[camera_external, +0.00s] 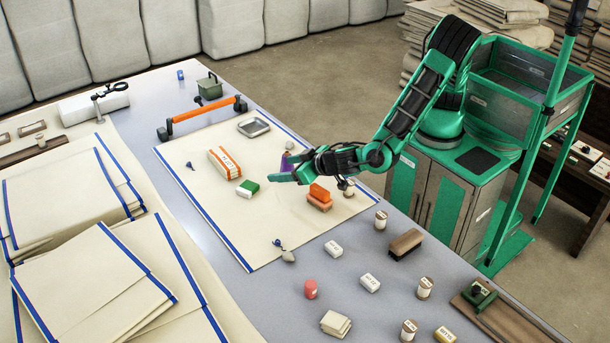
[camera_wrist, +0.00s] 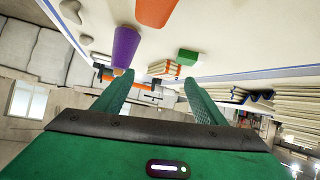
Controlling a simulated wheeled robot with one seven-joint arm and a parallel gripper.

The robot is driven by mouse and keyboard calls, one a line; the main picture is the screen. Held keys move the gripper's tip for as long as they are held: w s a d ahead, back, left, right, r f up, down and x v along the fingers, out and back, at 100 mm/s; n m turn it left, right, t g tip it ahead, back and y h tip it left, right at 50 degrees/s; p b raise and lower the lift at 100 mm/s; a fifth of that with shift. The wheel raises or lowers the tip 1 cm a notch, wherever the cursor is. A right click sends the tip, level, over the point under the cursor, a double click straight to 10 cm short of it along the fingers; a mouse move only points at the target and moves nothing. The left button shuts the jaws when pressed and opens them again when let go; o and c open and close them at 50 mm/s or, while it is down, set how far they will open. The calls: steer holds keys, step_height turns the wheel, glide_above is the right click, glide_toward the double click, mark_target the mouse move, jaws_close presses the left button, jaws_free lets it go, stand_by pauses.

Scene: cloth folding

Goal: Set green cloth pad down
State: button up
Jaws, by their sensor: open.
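The green cloth pad (camera_external: 248,188), green with a white side, lies on the cream cloth (camera_external: 225,222) with blue edges, in the middle of the table. In the wrist view the green pad (camera_wrist: 187,57) shows beyond the fingers, apart from them. My gripper (camera_external: 286,170) is to the right of the pad in the external view, low over the cloth. In the wrist view my gripper (camera_wrist: 160,95) has its two green fingers spread, with nothing held between them.
A purple object (camera_external: 286,160) is close to my fingers. Orange blocks (camera_external: 319,196) sit below my wrist. A striped bundle (camera_external: 224,163), a metal tin (camera_external: 253,127) and an orange bar (camera_external: 203,116) lie farther back. Small blocks and jars crowd the near right.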

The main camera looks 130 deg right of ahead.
steer(key=s+d+r+n+g+y, duration=0.1)
steer(key=s+d+r+y, duration=0.15)
steer(key=s, duration=0.45)
steer(key=s+d+r+g+y, duration=0.2)
steer(key=s+r, duration=0.1)
steer(key=s, duration=0.4)
steer(key=s+d+r+n+g+y, duration=0.1)
steer(key=s+d+r+y, duration=0.15)
steer(key=s, duration=0.45)
steer(key=s+a+r+n+y, duration=0.2)
steer(key=s+a+r, duration=0.1)
steer(key=s, duration=0.7)
steer(key=s+a+r+n+t+y, duration=0.1)
steer(key=s+a+r+n+y, duration=0.1)
steer(key=s, duration=0.8)
steer(key=shift+s+a+r+n+y, duration=0.3)
steer(key=shift+a+r+n, duration=0.4)
steer(key=shift+a+r, duration=0.4)
steer(key=shift+w+a+f, duration=0.1)
steer(key=shift+a+f, duration=0.05)
